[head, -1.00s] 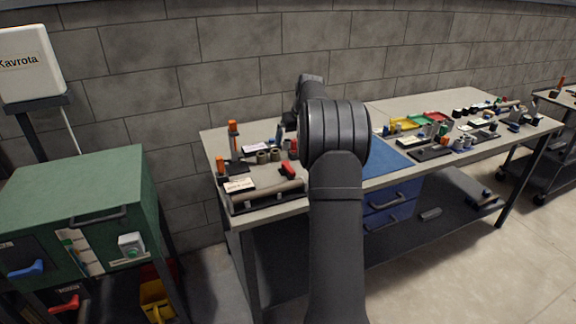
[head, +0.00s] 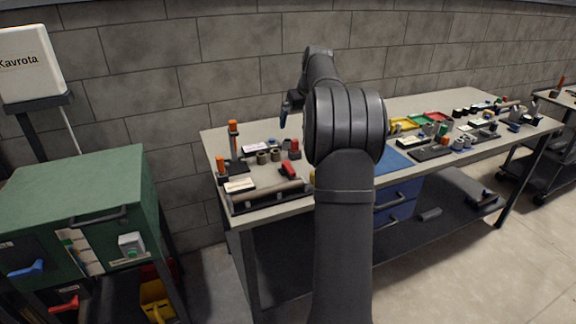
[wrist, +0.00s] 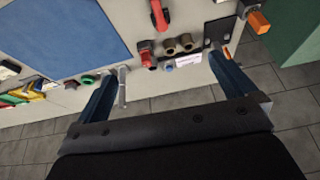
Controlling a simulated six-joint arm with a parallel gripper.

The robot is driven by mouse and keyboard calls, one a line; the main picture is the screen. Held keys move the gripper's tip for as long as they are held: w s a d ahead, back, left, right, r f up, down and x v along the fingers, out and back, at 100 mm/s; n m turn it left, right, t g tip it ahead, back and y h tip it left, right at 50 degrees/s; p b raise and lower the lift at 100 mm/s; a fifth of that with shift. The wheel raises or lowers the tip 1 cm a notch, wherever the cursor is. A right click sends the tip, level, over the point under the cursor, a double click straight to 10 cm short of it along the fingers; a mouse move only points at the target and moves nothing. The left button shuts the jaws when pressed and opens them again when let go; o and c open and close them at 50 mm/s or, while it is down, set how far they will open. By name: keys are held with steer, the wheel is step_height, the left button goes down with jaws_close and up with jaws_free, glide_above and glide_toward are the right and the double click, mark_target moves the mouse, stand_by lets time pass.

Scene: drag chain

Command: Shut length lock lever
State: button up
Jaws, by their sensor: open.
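A red lever (head: 288,169) stands tilted up on the long fixture with a tan roller (head: 268,193) at the left end of the bench. It looks like the length lock lever, though no readable label confirms it. In the wrist view the red lever (wrist: 160,14) is at the top edge, partly cut off. My gripper (head: 285,112) hangs above the back of the bench, behind and above the lever and apart from it. In the wrist view its blue fingers (wrist: 165,66) are spread wide with nothing held between them.
A red block (head: 295,150) and brown cylinders (head: 268,156) stand behind the lever. An orange-topped post (head: 233,140) stands at the left. A blue mat (head: 392,161) lies to the right, with coloured trays (head: 420,121) beyond. A green cabinet (head: 85,190) stands left of the bench.

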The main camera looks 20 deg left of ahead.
steer(key=shift+s+d+r, duration=0.15)
steer(key=shift+r, duration=0.45)
steer(key=shift+c, duration=0.2)
